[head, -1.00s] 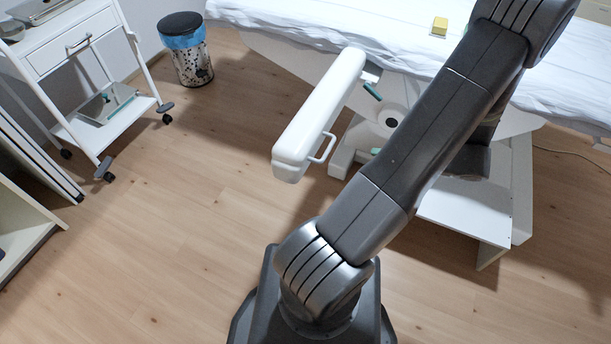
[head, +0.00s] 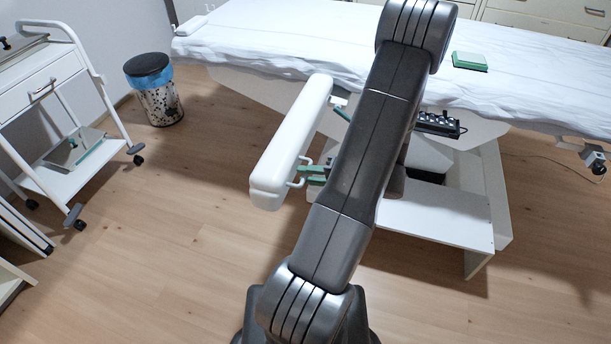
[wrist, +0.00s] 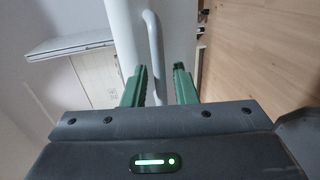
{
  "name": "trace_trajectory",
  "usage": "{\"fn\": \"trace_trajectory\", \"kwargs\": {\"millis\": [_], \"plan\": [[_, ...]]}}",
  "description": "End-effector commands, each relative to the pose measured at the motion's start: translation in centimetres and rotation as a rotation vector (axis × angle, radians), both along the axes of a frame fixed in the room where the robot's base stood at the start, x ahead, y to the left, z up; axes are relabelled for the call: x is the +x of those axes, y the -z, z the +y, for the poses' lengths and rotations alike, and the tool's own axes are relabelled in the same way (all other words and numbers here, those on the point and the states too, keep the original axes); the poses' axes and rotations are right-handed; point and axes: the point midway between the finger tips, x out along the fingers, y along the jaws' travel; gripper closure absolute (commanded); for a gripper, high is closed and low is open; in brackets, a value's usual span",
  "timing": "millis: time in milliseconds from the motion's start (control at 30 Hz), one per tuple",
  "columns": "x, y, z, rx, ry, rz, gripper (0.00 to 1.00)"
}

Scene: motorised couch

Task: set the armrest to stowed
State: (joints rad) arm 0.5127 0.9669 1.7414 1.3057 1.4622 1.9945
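The armrest (head: 290,145) is a long white padded bar in the head view. It sticks out from the couch's near side towards the viewer, angled down-left. A thin white loop handle (head: 296,184) is on its right side near the free end. My gripper (head: 312,174) has green fingers and is at this handle, partly hidden behind my arm. In the wrist view my gripper (wrist: 160,82) is open, with the handle (wrist: 154,45) running between its fingers and a gap at the right finger. A dark green lever (head: 342,114) shows near the armrest's couch end.
The couch (head: 280,45) with a white sheet spans the back. A green-and-white block (head: 469,61) lies on it. A black control box (head: 438,124) hangs at its side. A white trolley (head: 60,110) and a bin (head: 158,95) stand left. The floor left of the armrest is clear.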

Motion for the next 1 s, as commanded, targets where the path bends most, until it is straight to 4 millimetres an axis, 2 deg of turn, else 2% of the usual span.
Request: {"fn": "trace_trajectory", "kwargs": {"millis": [133,400,433,567,1000], "plan": [[0.2,0.2,0.81,0.0,-0.002,0.0,0.74],[0.27,0.2,0.91,-0.001,0.0,0.0,0.74],[0.27,0.2,0.9,-0.001,0.0,0.0,0.76],[0.27,0.2,0.89,-0.001,0.0,0.0,1.0],[0.12,0.15,0.91,0.0,0.028,0.001,1.0]]}}
